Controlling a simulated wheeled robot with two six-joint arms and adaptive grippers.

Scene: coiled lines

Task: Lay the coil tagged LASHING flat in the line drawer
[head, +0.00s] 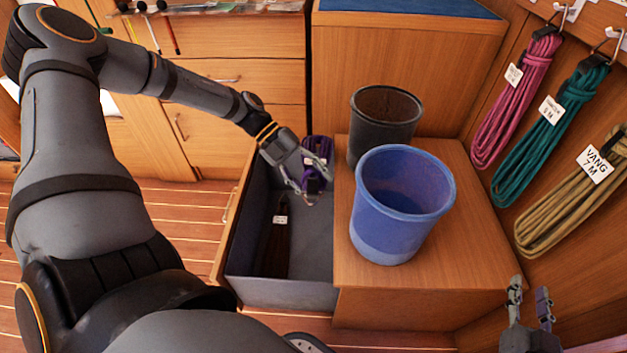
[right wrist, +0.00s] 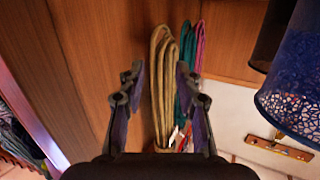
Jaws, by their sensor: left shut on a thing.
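A purple coil (head: 318,147) with a white tag hangs upright at the far end of the open grey-lined drawer (head: 312,245); the tag's writing is too small to read. My left gripper (head: 314,187) is shut on this coil, and its fingers hide part of it. I cannot tell whether the coil touches the drawer floor. A dark brown coil (head: 276,245) with a small, unreadable tag lies along the drawer's left side. My right gripper (head: 529,296) is at the lower right; in the right wrist view (right wrist: 158,88) its fingers are apart and empty.
A blue bin (head: 395,235) and a black bin (head: 385,112) stand on the wooden top right of the drawer. Magenta (head: 515,105), teal (head: 550,135) and tan (head: 570,205) coils hang on the right wall; the tan tag reads VANG 7 M. The drawer's right part is clear.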

